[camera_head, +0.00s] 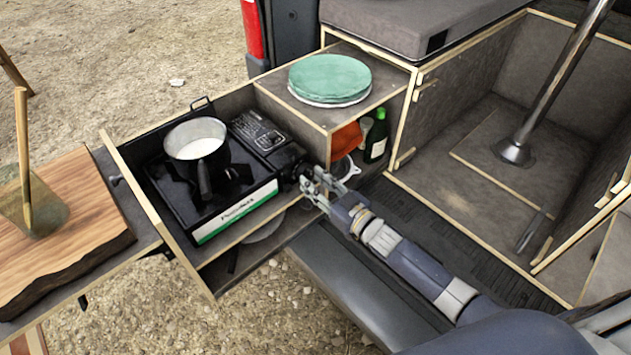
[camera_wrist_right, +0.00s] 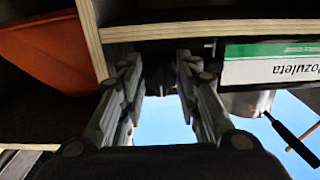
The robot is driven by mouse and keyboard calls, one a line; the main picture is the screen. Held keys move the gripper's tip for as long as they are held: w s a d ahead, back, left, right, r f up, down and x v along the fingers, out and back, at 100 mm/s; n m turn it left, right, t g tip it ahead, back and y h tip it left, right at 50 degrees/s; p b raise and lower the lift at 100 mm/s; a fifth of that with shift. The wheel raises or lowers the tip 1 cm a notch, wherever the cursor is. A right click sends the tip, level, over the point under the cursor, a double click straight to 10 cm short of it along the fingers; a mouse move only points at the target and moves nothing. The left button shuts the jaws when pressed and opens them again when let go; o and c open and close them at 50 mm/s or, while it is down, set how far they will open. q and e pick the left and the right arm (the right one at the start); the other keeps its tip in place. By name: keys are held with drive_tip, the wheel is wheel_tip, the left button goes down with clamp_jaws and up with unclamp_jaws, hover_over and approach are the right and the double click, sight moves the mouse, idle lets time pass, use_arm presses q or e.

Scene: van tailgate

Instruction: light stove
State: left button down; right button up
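A black portable gas stove (camera_head: 214,204) with a white and green label sits in the pulled-out drawer. A pot (camera_head: 196,145) of white liquid stands on it, its dark handle pointing to the front. A dark knob (camera_head: 289,173) is on the stove's right end. My right gripper (camera_head: 312,188) is right at this end of the stove. In the right wrist view the gripper (camera_wrist_right: 160,82) is open, with one finger on each side of the dark knob (camera_wrist_right: 160,76); I cannot tell whether they touch it. No flame is visible under the pot. My left gripper is not in view.
A wooden shelf box (camera_head: 309,112) with green plates (camera_head: 329,78) on top stands close behind the gripper. A green bottle (camera_head: 376,137) and an orange item (camera_head: 346,140) are inside it. The drawer's wooden edge (camera_head: 160,222) is at the left, beside a cutting board (camera_head: 70,225).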

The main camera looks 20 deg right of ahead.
drive_tip(key=shift+w, duration=0.1)
clamp_jaws()
drive_tip(key=shift+n, duration=0.3)
drive_tip(key=shift+w+d+r+n+b, duration=0.15)
drive_tip(key=shift+n+b, duration=0.9)
drive_tip(key=shift+n, duration=2.85)
drive_tip(key=shift+s+d+r+n+b, duration=0.2)
drive_tip(key=shift+n+b, duration=0.8)
drive_tip(key=shift+n, duration=2.9)
drive_tip(key=shift+w+a+r+n+b, duration=0.2)
drive_tip(key=shift+n+b, duration=0.85)
drive_tip(key=shift+n, duration=2.85)
drive_tip(key=shift+d+r, duration=0.1)
drive_tip(key=shift+d, duration=0.05)
